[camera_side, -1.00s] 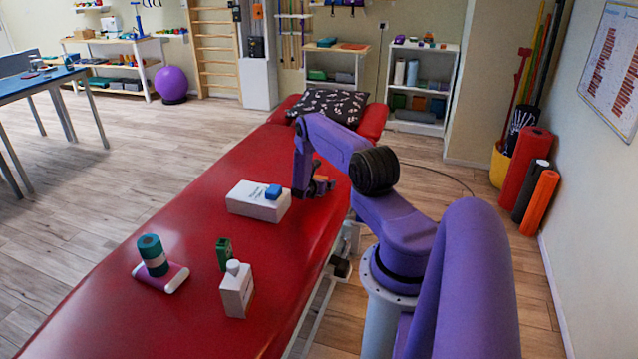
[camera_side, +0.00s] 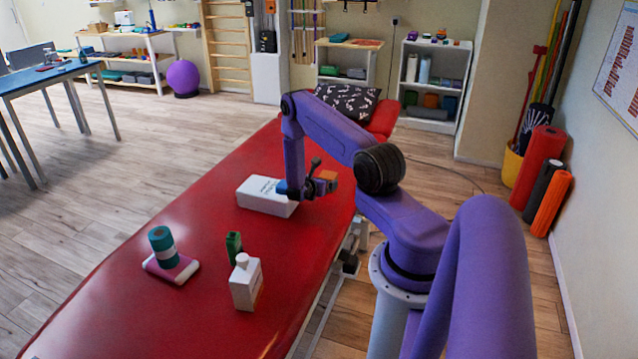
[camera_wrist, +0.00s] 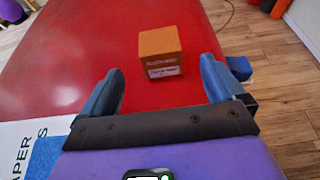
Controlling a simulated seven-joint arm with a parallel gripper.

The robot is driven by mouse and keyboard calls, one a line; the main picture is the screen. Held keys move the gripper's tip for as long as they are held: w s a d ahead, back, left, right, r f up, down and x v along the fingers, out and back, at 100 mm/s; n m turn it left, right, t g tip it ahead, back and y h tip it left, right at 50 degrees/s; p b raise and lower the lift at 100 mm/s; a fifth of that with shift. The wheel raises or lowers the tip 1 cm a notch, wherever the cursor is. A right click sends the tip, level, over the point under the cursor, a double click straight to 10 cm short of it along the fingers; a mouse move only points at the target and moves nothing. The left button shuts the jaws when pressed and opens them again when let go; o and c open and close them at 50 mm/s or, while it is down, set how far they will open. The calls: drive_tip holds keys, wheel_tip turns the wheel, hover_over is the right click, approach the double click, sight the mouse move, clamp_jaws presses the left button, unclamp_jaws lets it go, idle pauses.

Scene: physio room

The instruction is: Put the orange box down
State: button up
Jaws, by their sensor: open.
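The orange box (camera_wrist: 160,50) has a white label and appears to stand on the red couch (camera_wrist: 60,60). In the wrist view it is just beyond the fingertips, between their lines and with a gap on each side. In the side view the orange box (camera_side: 328,176) shows beside my gripper (camera_side: 311,186), partly hidden by it. My gripper (camera_wrist: 161,66) is open, with a blue finger on each side and nothing clasped. The contact under the box is not clear in the side view.
Nearer stand a white bottle (camera_side: 246,284), a green box (camera_side: 233,245) and a teal roll (camera_side: 162,245) on a pink-edged pad. A dark patterned pillow (camera_side: 348,101) lies at the far end.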

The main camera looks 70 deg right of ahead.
drive_tip(key=w+a+r+m, duration=0.2)
drive_tip(key=w+a+r, duration=0.5)
drive_tip(key=a+r, duration=0.35)
drive_tip(key=s+a+r+m+y, duration=0.1)
drive_tip(key=a+r+m, duration=0.1)
drive_tip(key=a+r, duration=0.4)
drive_tip(key=a+r+m+y, duration=0.1)
drive_tip(key=a+r+y, duration=0.15)
drive_tip(key=a, duration=0.65)
drive_tip(key=s+a+r+y, duration=0.4)
drive_tip(key=s+a+y, duration=0.1)
drive_tip(key=s+a, duration=0.7)
drive_tip(key=s+a+r+y, duration=0.3)
drive_tip(key=s+a+y, duration=0.2)
drive_tip(key=s+a, duration=0.7)
drive_tip(key=shift+s+a+r, duration=0.25)
drive_tip(key=shift+s+r, duration=0.1)
drive_tip(key=shift+s, duration=0.25)
